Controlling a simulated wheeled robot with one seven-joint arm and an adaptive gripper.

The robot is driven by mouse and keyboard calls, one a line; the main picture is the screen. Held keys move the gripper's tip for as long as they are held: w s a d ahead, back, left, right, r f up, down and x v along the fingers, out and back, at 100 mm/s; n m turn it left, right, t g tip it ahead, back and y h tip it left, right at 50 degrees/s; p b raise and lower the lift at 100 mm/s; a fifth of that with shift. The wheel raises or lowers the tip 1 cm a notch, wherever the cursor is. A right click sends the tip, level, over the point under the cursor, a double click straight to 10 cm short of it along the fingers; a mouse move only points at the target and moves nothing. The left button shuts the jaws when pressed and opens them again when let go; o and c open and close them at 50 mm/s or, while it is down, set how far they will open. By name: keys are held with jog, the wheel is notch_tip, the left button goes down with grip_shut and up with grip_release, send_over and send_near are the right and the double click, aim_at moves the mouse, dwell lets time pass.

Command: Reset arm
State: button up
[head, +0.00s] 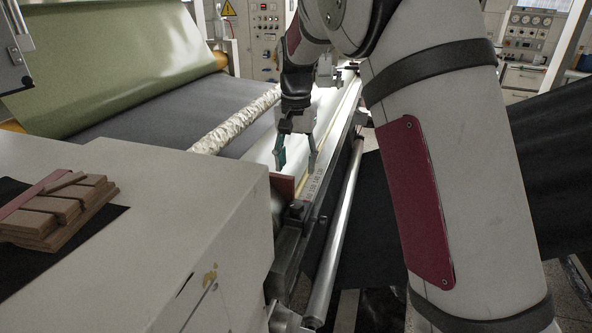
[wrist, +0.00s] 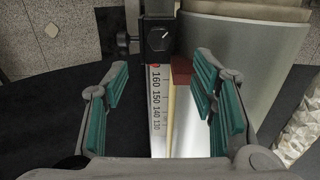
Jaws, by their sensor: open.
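My gripper (head: 296,158) hangs from my arm over the bright white strip beside the machine's rail in the head view. In the wrist view my gripper (wrist: 160,95) has its two teal-padded fingers wide apart. Nothing shows between the pads except the scene below: a ruler (wrist: 157,98) with printed numbers, a wooden strip and a white surface. A small dark red block (wrist: 182,72) lies past the fingers, near the end of the ruler. The same red block (head: 284,186) shows in the head view just below the fingers, by the corner of the white cabinet.
A white cabinet (head: 150,170) fills the lower left, with stacked brown wooden blocks (head: 60,210) on a black mat. A textured roller (head: 236,120) and a metal rail (head: 338,215) run close to my gripper. A black knob box (wrist: 160,42) stands ahead of the fingers.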

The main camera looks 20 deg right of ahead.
jog(key=shift+r, duration=0.15)
jog(key=s+d+r+n+t, duration=0.1)
jog(key=s+r+n, duration=0.1)
jog(key=s+r, duration=0.5)
jog(key=s+r+n+t, duration=0.1)
jog(key=s+r, duration=0.2)
jog(key=s, duration=0.7)
jog(key=s+f+n+t, duration=0.2)
jog(key=s+n, duration=0.1)
jog(key=s, duration=1.3)
jog(key=shift+s+f+n+t, duration=0.35)
jog(key=shift+s+n+t, duration=0.05)
